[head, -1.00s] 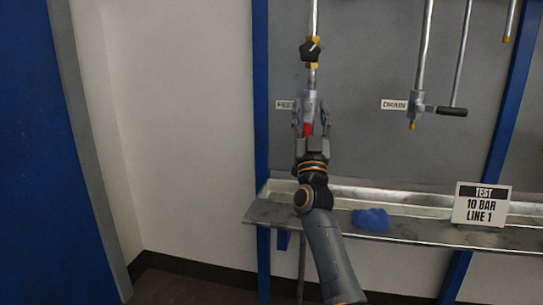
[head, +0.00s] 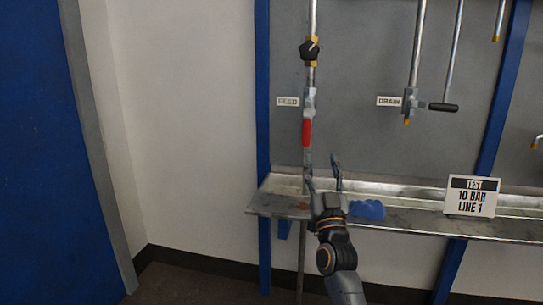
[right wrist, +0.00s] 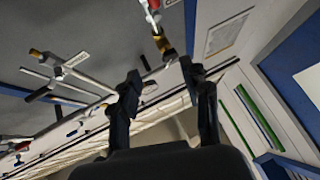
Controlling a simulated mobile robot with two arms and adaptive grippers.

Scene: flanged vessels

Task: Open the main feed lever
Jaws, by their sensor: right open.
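The feed valve (head: 309,101) sits on the vertical pipe beside the FEED label (head: 288,101) in the head view. Its red lever handle (head: 306,132) points straight down, in line with the pipe. My right gripper (head: 321,165) is open and empty, below the red handle and slightly to its right, with its fingers pointing up. It looks apart from the handle. The open fingers also show in the right wrist view (right wrist: 162,78), with nothing between them. My left gripper is not in view.
The drain valve (head: 409,103) with a black lever (head: 443,107) is to the right. A black knob (head: 309,50) sits higher on the feed pipe. A metal tray (head: 400,222) holds a blue cloth (head: 367,210) and a TEST sign (head: 472,197).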

